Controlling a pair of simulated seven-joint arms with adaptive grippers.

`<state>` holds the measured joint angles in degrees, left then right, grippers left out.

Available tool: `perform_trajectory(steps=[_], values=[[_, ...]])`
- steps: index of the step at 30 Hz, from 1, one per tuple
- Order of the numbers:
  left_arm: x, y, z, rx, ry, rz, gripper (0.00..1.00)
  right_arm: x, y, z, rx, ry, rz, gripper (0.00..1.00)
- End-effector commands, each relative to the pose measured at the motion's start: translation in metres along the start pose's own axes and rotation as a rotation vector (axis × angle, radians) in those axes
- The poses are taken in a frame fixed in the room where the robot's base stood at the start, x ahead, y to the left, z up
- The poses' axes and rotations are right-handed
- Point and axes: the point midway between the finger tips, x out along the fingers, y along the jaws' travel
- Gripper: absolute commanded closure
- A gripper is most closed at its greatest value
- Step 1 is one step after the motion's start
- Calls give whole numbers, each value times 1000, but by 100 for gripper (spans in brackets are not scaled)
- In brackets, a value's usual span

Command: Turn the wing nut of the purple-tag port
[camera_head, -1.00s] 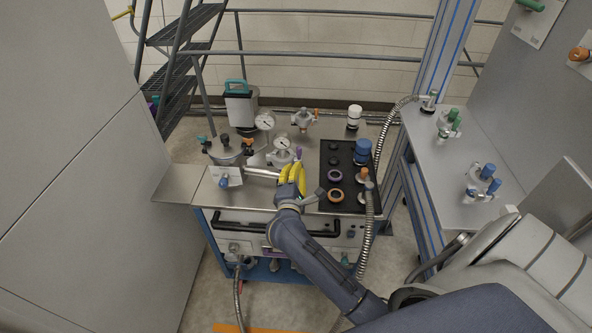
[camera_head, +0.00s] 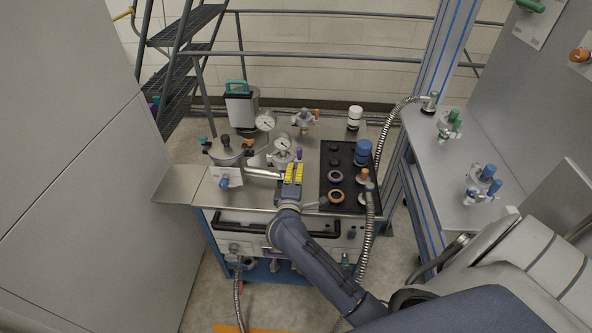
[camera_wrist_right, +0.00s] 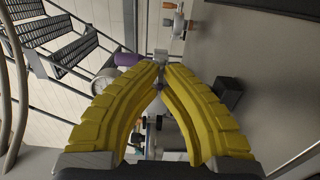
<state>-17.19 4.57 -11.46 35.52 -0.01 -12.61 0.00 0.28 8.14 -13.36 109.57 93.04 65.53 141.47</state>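The purple-tag port (camera_head: 299,155) stands on the metal cart top, below a round dial gauge, with its purple part upright. The purple part also shows in the right wrist view (camera_wrist_right: 128,59), left of the fingertips. My right gripper (camera_head: 294,168) is right in front of this port, its yellow fingers side by side. In the right wrist view the fingertips (camera_wrist_right: 161,66) come close together on a small grey metal piece, which looks like the wing nut (camera_wrist_right: 160,54). The fingers hide much of it, and the head view does not show it clearly. My left gripper is in neither view.
A black mat (camera_head: 337,179) with rings and knobs lies just right of the gripper. A silver pipe (camera_head: 262,173) and a vessel (camera_head: 226,150) stand left. A dial gauge (camera_head: 282,144) stands close behind. A ribbed hose (camera_head: 369,235) hangs at the cart's right.

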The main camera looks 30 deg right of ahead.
Motion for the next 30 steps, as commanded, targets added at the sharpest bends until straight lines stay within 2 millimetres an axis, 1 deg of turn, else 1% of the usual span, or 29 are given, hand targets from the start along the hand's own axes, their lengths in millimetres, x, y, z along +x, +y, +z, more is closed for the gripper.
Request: perform_trajectory(steps=[7, 8, 9, 13, 14, 23, 26, 30], values=[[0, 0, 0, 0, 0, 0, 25, -1, -1, -2, 0, 4, -2, 100], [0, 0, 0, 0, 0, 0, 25, -1, -1, -2, 0, 4, -2, 93], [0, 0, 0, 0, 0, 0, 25, -1, -1, -2, 0, 4, -2, 88], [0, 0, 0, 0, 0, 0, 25, -1, -1, -1, -1, 2, -1, 73], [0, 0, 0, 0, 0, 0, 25, -1, -1, -1, -1, 2, -1, 72], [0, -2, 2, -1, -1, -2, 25, -3, -1, -1, -1, 1, -1, 72], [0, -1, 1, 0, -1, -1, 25, -12, -1, -1, -1, 2, -2, 72], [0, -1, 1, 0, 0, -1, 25, -34, -2, -1, 0, 2, -4, 72]])
